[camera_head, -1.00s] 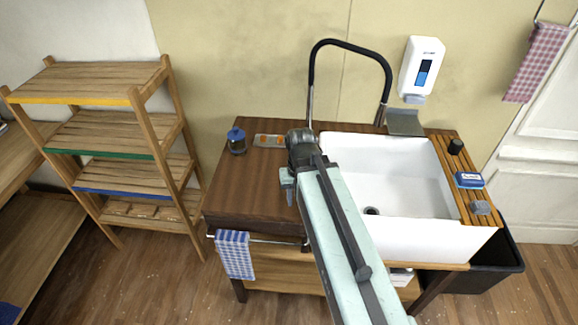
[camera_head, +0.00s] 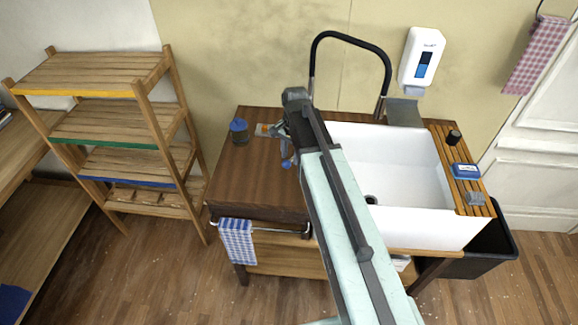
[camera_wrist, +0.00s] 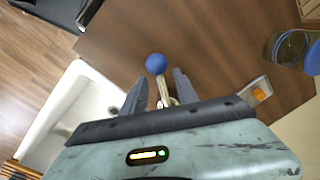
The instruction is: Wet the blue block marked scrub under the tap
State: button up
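A blue block with a white label (camera_head: 466,171) lies on the slatted wooden board right of the sink; its lettering is too small to read. The tap (camera_head: 350,38) is a black arched pipe over the back of the white sink (camera_head: 390,160). My gripper (camera_head: 285,150) is over the wooden counter left of the sink, far from the block. In the wrist view my gripper (camera_wrist: 160,82) has its fingers apart, with a blue ball knob (camera_wrist: 156,64) on a metal stem between them. The knob also shows in the head view (camera_head: 287,163). The stem's base is hidden.
A blue-lidded jar (camera_head: 239,131) stands on the counter (camera_head: 250,180). A grey block (camera_head: 476,198) and a black cup (camera_head: 453,137) share the slatted board (camera_head: 470,205). A soap dispenser (camera_head: 421,60) hangs on the wall. A wooden shelf (camera_head: 110,110) stands left.

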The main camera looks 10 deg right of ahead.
notch_tip(320, 180, down, 2)
jog(key=shift+w+f+b, duration=0.1)
jog(key=shift+b, duration=0.4)
grip_shut()
jog(key=shift+a, duration=0.15)
dwell(0.8)
